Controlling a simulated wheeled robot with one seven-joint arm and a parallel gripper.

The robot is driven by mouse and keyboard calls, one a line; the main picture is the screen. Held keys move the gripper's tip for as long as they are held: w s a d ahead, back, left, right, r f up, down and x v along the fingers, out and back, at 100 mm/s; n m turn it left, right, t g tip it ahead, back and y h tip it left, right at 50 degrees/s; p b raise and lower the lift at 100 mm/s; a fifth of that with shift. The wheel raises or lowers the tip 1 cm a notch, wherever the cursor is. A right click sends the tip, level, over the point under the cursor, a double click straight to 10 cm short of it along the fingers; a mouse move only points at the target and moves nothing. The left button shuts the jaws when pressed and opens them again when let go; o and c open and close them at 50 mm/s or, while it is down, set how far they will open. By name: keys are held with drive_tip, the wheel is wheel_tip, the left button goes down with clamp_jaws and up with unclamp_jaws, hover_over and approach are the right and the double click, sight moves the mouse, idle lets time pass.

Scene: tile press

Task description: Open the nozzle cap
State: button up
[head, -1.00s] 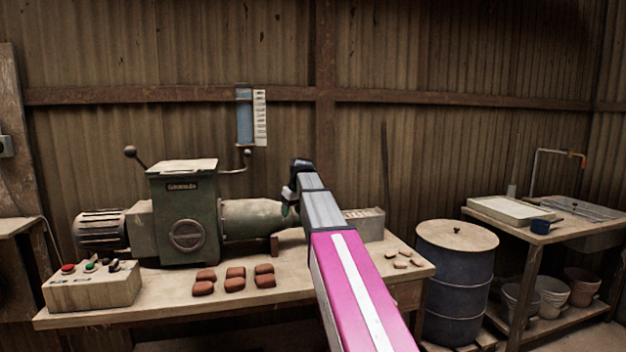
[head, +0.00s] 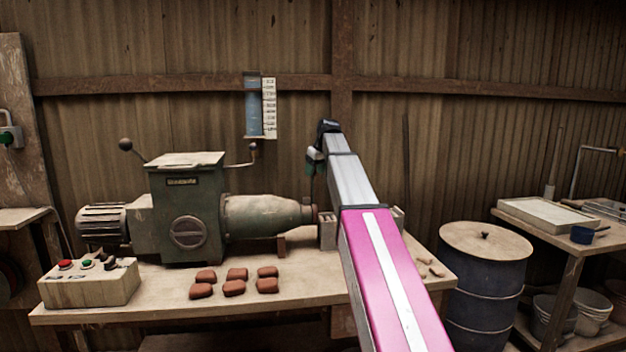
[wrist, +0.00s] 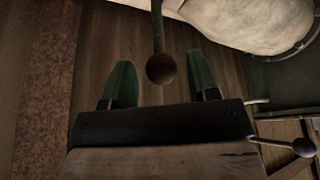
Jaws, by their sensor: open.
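The green extruder's barrel (head: 262,215) runs to the right and ends in a reddish-brown nozzle end (head: 315,213). My arm hides part of the area beside it, and I cannot make out the cap clearly. My gripper (head: 313,166) is above the nozzle end, with its green fingers hanging down. In the wrist view my gripper (wrist: 160,62) is open. A dark ball knob (wrist: 161,70) on a thin rod shows between the two fingers, with a visible gap on each side. I cannot tell its depth relative to the fingertips.
Several red clay pieces (head: 235,288) lie on the bench (head: 150,312) in front of the machine. A control box (head: 90,284) stands at its left end. A second ball-ended lever (wrist: 303,147) shows in the wrist view. A drum (head: 484,280) stands right of the bench.

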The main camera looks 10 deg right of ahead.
sight(313, 178)
drive_tip(key=shift+x, duration=2.05)
clamp_jaws()
drive_tip(key=shift+s, duration=0.15)
